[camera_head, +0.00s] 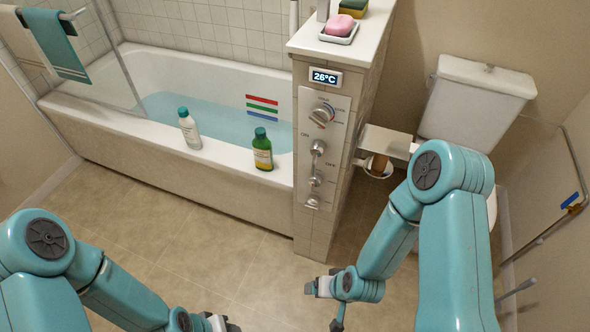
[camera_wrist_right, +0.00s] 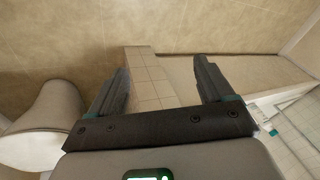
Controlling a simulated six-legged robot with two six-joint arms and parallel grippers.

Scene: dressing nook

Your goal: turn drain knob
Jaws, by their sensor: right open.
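Several knobs sit in a column on the tiled pillar (camera_head: 340,230): a large top knob (camera_head: 322,115), a lever-like one (camera_head: 318,147), a small knob (camera_head: 315,181) and a lowest knob (camera_head: 312,202). Their labels are too small to read, so I cannot tell which is the drain knob. My right gripper (camera_head: 325,300) is below and in front of the pillar, apart from the knobs. The right wrist view shows its jaws (camera_wrist_right: 163,85) spread and empty, with pillar tiles beyond. My left gripper (camera_head: 222,322) is at the bottom edge, partly cut off.
The bathtub (camera_head: 170,160) holds water; a white bottle (camera_head: 189,128) and a green bottle (camera_head: 262,149) stand on its rim. A display (camera_head: 325,78) is above the knobs. A paper holder (camera_head: 385,142) juts from the pillar's right side near the toilet (camera_head: 480,95). Floor before the pillar is clear.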

